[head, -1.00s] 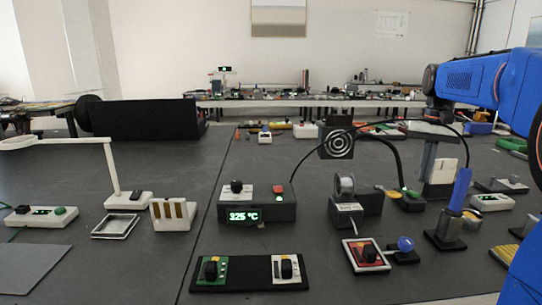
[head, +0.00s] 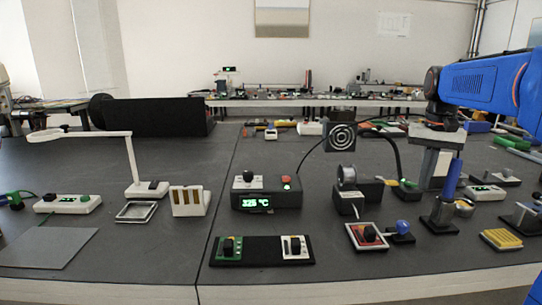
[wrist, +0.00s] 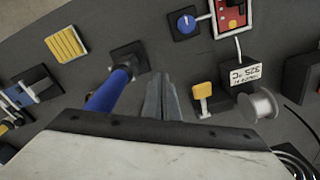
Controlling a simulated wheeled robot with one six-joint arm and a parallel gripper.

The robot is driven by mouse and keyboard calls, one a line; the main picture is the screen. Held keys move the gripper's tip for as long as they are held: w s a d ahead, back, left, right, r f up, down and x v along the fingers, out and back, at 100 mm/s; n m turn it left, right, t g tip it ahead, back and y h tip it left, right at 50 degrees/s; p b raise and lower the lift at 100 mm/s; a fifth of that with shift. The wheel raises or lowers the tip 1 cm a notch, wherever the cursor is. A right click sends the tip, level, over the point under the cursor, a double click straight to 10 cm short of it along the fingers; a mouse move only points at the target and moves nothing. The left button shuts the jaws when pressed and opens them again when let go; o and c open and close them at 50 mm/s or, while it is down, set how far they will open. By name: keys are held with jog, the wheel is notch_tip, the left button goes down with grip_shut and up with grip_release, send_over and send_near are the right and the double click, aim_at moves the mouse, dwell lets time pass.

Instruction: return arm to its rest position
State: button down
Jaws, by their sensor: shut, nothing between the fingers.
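My blue arm (head: 485,82) reaches in from the right of the head view, with its wrist turned down. My gripper (wrist: 160,82) points at the bench in the wrist view; its grey fingers are together with nothing between them. In the head view the gripper hangs above the right part of the bench. A blue-handled tool (head: 452,180) stands tilted in a dark stand (head: 438,218) close by. In the wrist view the blue handle (wrist: 108,92) is just left of the fingers. I cannot tell the exact gap between them.
A station reading 325 °C (head: 266,194) stands mid-bench, with a wire spool (head: 348,175) to its right. A yellow ribbed pad (head: 502,239) lies at front right. A white lamp (head: 132,165) stands at left.

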jog(key=s+a+f+n+t, duration=0.1)
jog(key=s+a+f, duration=0.3)
jog(key=s, duration=0.5)
jog(key=s+a+f+n+t, duration=0.2)
jog(key=s+a+f, duration=0.3)
jog(key=s+f, duration=0.2)
jog(key=s+a+f+n+t, duration=0.1)
jog(key=s+a+f, duration=0.3)
jog(key=s, duration=0.7)
notch_tip(320, 180, down, 2)
jog(key=shift+s+a+f+n, duration=0.1)
jog(key=shift+s+a+n, duration=0.15)
jog(key=shift+n, duration=0.25)
